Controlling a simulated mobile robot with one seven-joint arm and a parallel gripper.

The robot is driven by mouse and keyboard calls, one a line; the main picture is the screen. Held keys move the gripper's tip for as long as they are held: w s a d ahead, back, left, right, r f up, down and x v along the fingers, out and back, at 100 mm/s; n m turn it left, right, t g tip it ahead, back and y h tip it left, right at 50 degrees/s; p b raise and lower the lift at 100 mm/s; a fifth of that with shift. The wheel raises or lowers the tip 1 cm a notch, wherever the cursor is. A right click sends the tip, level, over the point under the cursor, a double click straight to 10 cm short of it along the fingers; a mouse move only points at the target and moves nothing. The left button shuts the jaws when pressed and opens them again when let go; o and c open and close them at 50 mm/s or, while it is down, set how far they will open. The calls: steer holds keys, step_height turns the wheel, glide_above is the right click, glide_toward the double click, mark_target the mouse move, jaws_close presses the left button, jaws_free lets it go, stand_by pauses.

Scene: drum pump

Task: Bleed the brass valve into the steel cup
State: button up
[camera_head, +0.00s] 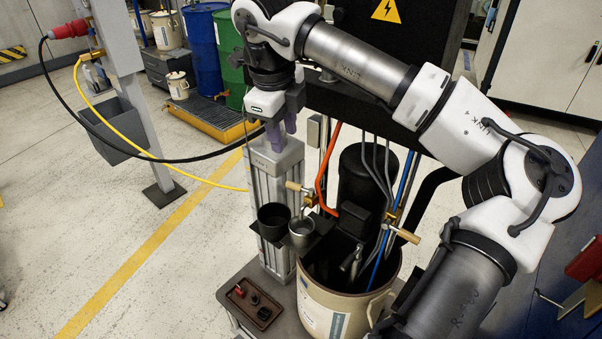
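The steel cup (302,232) stands upright on a small dark shelf (322,226) beside a black cup (273,222). A brass valve (311,201) with a pale handle (296,187) is just above and behind the steel cup. A second brass fitting (390,221) with a pale handle (405,235) is farther right, over the drum's rim. My gripper (282,132) points down at the top of the grey column, well above the valve and cups. Its purple fingers show nothing clearly held. The gap between them is unclear, and so is any contact with the column.
The grey column (266,181) stands behind the cups. An open beige drum (325,312) holds a black pump (358,185) with hoses. A brown tray (254,303) with small parts lies front left. A black cable (190,160) and yellow hose (120,132) hang left. My arm spans the right side.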

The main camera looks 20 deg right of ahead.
mark_target(292, 183)
steer(key=f+p, duration=0.1)
steer(key=f, duration=0.3)
steer(key=w+d+f+p, duration=0.1)
steer(key=f, duration=0.4)
steer(key=w+f+p, duration=0.1)
steer(key=f, duration=0.3)
steer(key=shift+d+f, duration=0.25)
steer(key=shift+d, duration=0.1)
jaws_close()
steer(key=shift+f, duration=0.1)
